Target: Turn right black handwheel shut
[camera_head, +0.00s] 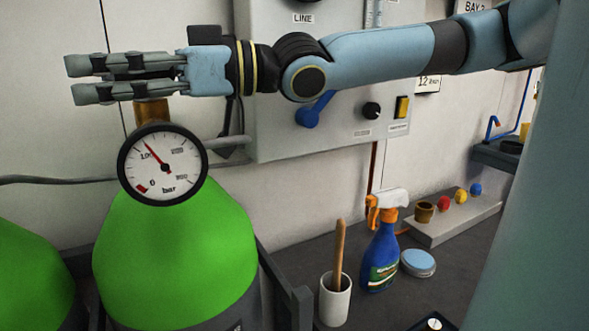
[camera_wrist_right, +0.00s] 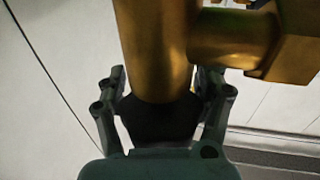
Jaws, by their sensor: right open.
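My right gripper (camera_head: 73,80) reaches in from the right above the right green cylinder (camera_head: 175,250), its open fingers pointing left. The brass valve (camera_head: 152,110) stands under the fingers, with the round pressure gauge (camera_head: 163,164) in front. In the right wrist view, the brass valve body (camera_wrist_right: 158,50) comes down from the top between the two fingers. A dark part (camera_wrist_right: 160,118) at its end, seemingly the black handwheel, lies between the fingers; I cannot tell whether they touch it. In the head view the handwheel is hidden by the gripper. My left gripper is not in view.
A grey wall panel (camera_head: 275,120) with a blue lever (camera_head: 314,110) is behind my right arm. On the dark bench stand a white cup (camera_head: 335,300), a blue spray bottle (camera_head: 381,255) and a round tin (camera_head: 418,263). Another green cylinder (camera_head: 32,280) is at the left.

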